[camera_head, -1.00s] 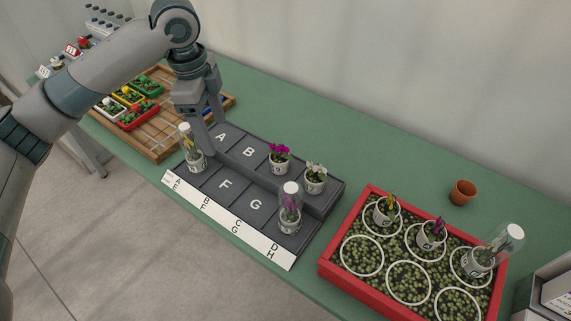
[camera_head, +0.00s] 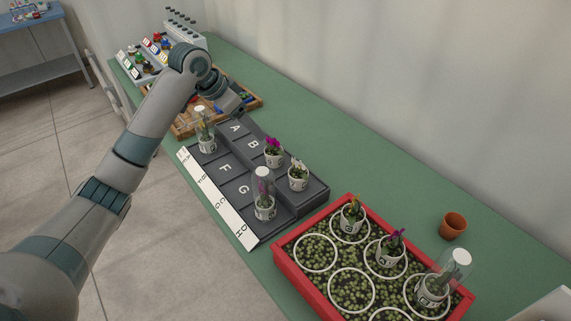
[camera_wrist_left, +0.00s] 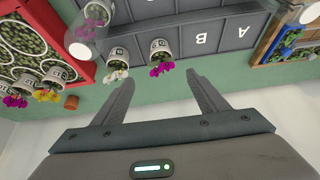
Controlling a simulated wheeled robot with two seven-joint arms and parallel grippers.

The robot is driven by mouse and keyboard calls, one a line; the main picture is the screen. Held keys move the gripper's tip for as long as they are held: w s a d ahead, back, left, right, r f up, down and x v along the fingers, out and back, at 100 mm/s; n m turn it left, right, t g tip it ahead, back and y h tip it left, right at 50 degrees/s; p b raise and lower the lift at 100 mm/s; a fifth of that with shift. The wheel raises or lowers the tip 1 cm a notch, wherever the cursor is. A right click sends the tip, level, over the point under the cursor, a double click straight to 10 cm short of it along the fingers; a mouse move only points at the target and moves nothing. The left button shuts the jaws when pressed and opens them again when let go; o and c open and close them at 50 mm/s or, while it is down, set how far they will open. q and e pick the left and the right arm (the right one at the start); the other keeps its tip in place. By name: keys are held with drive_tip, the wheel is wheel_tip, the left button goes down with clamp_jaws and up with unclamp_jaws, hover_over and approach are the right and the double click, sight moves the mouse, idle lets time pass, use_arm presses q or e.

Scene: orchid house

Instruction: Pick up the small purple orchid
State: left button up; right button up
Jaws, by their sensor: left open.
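Several purple-flowered orchids are in view. A magenta one in a small white pot (camera_head: 272,152) stands on the upper step of the dark lettered stand (camera_head: 288,208). It also shows in the wrist view, its magenta flower (camera_wrist_left: 160,69) just beyond the space between my fingertips. A purple one under a clear cover (camera_head: 264,190) stands on the lower step. A dark purple one (camera_head: 391,248) stands in the red-walled tray (camera_head: 290,268). My left gripper (camera_wrist_left: 162,82) is open and empty. In the head view the left gripper (camera_head: 236,101) is beyond the stand's A end.
A white-flowered pot (camera_head: 298,177) stands close beside the magenta orchid. A covered yellowish plant (camera_head: 205,135) is on the stand's far end. A wooden tray (camera_head: 185,125) lies behind my left wrist. A terracotta pot (camera_head: 453,226) stands near the wall.

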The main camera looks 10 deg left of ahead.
sight(270, 148)
use_arm(q)
drive_tip(key=p+x, duration=0.3)
drive_tip(key=x, duration=0.8)
drive_tip(key=shift+w+f, duration=0.1)
drive_tip(key=shift+w+f+p, duration=0.2)
drive_tip(key=shift+f+p, duration=0.1)
drive_tip(key=shift+f, duration=0.25)
use_arm(e)
drive_tip(key=r, duration=0.1)
drive_tip(key=a+r, duration=0.1)
drive_tip(key=r, duration=0.1)
drive_tip(key=shift+r, duration=0.3)
use_arm(q)
drive_tip(key=shift+d+f, duration=0.1)
use_arm(e)
drive_tip(key=shift+r, duration=0.1)
